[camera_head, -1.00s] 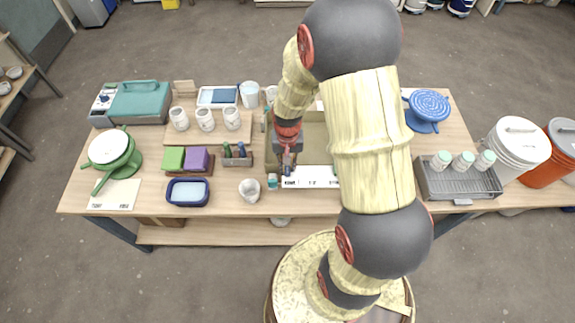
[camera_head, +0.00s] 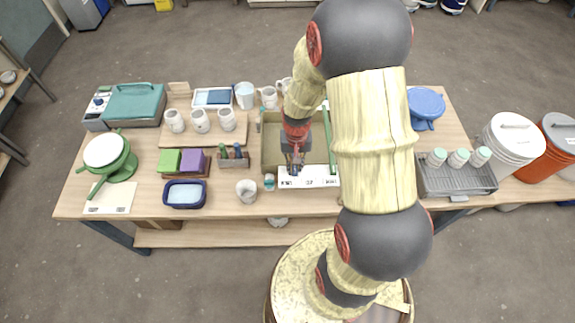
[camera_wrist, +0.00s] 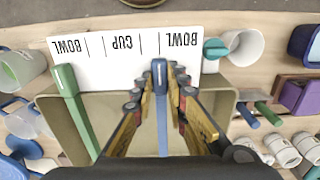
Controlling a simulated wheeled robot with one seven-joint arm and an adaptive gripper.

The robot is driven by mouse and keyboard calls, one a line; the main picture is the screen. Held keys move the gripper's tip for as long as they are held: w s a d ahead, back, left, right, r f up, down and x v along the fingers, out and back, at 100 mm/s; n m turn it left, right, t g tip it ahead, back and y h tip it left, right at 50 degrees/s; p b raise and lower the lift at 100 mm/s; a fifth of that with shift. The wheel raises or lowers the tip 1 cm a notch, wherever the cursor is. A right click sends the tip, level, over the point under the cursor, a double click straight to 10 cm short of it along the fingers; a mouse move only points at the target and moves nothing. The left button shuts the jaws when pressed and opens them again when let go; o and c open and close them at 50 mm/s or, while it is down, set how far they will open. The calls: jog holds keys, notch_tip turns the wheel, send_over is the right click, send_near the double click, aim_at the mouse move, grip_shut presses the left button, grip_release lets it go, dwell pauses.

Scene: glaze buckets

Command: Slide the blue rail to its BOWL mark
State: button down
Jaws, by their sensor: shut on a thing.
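In the wrist view, the blue rail (camera_wrist: 161,115) runs lengthwise across an open olive box, its rounded end at the white marked strip (camera_wrist: 120,62). My gripper (camera_wrist: 160,95) is shut on the blue rail, one finger on each side. The strip reads BOWL, CUP, BOWL, upside down here. The rail's end is at a tick line between CUP and the right-hand BOWL word, closer to that word. In the head view, my gripper (camera_head: 295,160) is over the left part of the strip (camera_head: 318,183) and hides most of the blue rail.
A green rail (camera_wrist: 75,105) lies across the same box, near the other BOWL word. A small teal-lidded jar (camera_head: 269,182) and a white cup (camera_head: 247,190) stand left of the strip. A pen holder (camera_head: 234,162) stands left of the box (camera_head: 271,150).

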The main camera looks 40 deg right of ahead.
jog(key=c, duration=1.8)
grip_release()
jog(key=shift+o, duration=0.2)
notch_tip(320, 180, up, 12)
jog(key=s+a+r+n+t+b, duration=0.2)
jog(key=s+a+r+n+b, duration=0.1)
jog(key=s+a+b, duration=0.2)
jog(key=s+a+r+n+t+b, duration=0.3)
jog(key=s+a+b, duration=0.2)
jog(key=a+b, duration=0.4)
jog(key=shift+s+a+r+n+t, duration=0.3)
jog(key=shift+a+r+n, duration=0.1)
jog(key=shift+a, duration=0.3)
